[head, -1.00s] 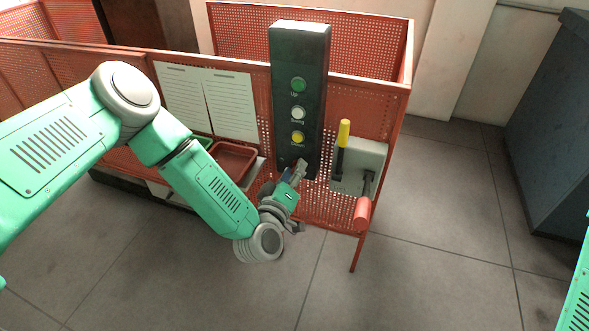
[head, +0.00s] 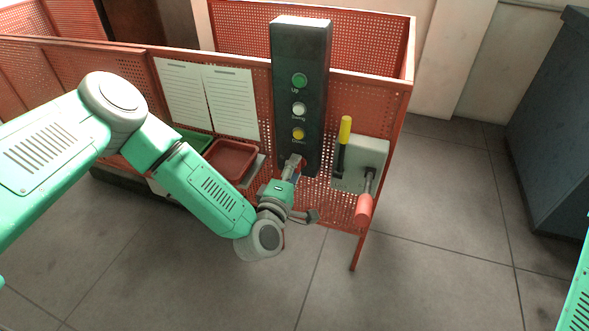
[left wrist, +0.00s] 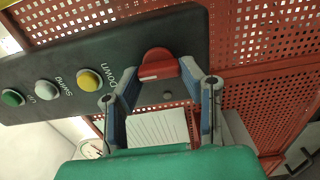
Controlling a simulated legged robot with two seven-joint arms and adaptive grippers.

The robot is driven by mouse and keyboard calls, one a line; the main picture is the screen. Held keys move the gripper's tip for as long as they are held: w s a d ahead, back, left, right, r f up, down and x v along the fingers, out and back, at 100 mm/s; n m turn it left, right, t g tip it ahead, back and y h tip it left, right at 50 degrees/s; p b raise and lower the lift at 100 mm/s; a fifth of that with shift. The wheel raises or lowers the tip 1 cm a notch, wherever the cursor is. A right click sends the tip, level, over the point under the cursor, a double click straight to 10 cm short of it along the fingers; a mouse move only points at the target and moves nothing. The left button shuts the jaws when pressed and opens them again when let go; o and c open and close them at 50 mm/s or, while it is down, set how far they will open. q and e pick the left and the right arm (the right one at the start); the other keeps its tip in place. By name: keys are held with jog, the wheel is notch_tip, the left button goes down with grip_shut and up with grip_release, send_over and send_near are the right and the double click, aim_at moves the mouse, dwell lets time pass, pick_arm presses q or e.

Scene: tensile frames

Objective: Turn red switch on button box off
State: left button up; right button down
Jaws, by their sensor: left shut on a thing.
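The dark button box (head: 300,60) stands upright on the red perforated fence, with green, white and yellow buttons down its front. In the left wrist view, the red switch (left wrist: 158,66) sits on the box (left wrist: 120,48) beyond the yellow "Down" button. My left gripper (head: 293,162) is at the lower end of the box and hides the switch in the head view. In the left wrist view, its two fingers (left wrist: 163,72) are shut on the red switch, one on each side. My right gripper is not in view.
A grey plate (head: 372,152) with a yellow-topped lever (head: 343,145) and a red-handled lever (head: 364,208) is right of the box. A red tray (head: 231,160) and paper sheets (head: 231,102) are to the left. The floor in front is open.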

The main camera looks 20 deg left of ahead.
pick_arm(q)
jog(key=shift+s+f, duration=0.25)
jog(key=shift+f, duration=0.15)
jog(key=o, duration=1.1)
jog(key=shift+c, duration=0.2)
jog(key=shift+o, duration=0.4)
jog(key=shift+w+r, duration=0.1)
jog(key=shift+r, duration=0.1)
jog(key=s, duration=1.2)
jog(key=shift+a, duration=0.2)
